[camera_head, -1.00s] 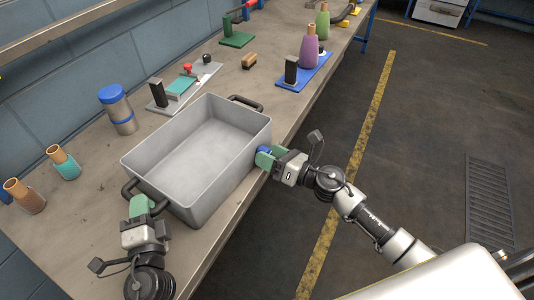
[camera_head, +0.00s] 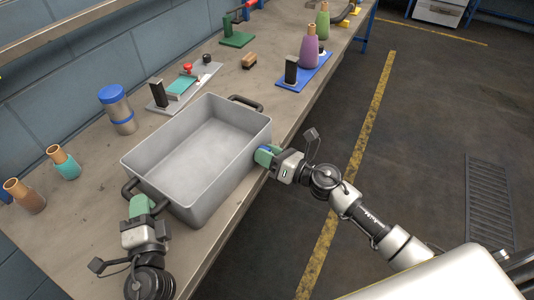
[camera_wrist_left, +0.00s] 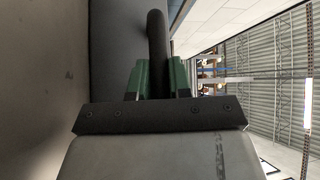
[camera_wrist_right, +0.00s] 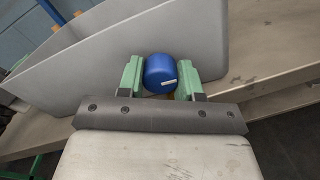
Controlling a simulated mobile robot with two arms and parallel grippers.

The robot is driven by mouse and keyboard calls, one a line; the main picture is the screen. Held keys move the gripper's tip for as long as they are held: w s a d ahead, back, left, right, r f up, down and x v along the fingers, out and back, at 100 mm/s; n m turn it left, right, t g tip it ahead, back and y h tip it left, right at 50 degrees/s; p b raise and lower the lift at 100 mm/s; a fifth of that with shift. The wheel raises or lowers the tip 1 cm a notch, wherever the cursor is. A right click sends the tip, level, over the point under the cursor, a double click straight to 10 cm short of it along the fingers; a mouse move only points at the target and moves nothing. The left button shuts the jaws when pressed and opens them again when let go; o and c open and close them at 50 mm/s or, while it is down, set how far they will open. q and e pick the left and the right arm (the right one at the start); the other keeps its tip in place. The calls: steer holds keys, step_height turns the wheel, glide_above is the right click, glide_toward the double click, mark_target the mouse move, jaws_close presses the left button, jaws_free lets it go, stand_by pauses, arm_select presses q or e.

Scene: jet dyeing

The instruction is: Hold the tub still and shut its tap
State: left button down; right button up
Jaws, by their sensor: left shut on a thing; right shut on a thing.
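The grey metal tub (camera_head: 205,150) stands on the bench with its open top up and looks empty inside. My left gripper (camera_head: 139,205) is shut on the tub's near black handle (camera_head: 131,188); in the left wrist view the dark handle bar (camera_wrist_left: 157,45) lies between the green fingers (camera_wrist_left: 157,80). My right gripper (camera_head: 266,156) is at the tub's right wall, shut on the blue tap knob. In the right wrist view the round blue knob (camera_wrist_right: 160,74) sits between the green fingers (camera_wrist_right: 161,80). The rest of the tap is mostly hidden.
A blue-lidded jar (camera_head: 118,110) stands left of the tub. Two yarn cones, teal (camera_head: 66,164) and brown (camera_head: 26,197), stand near the wall. A grey plate (camera_head: 183,86) with small items lies behind the tub. A blue board (camera_head: 303,73) holds a purple cone.

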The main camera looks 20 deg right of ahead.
arm_select(q)
steer(key=shift+f, duration=0.1)
arm_select(e)
steer(key=m, duration=0.4)
steer(key=shift+m, duration=0.4)
steer(key=m, duration=0.4)
steer(key=shift+m, duration=0.3)
steer(key=m, duration=0.4)
steer(key=shift+m, duration=2.2)
steer(key=o, duration=0.9)
steer(key=shift+o, duration=0.2)
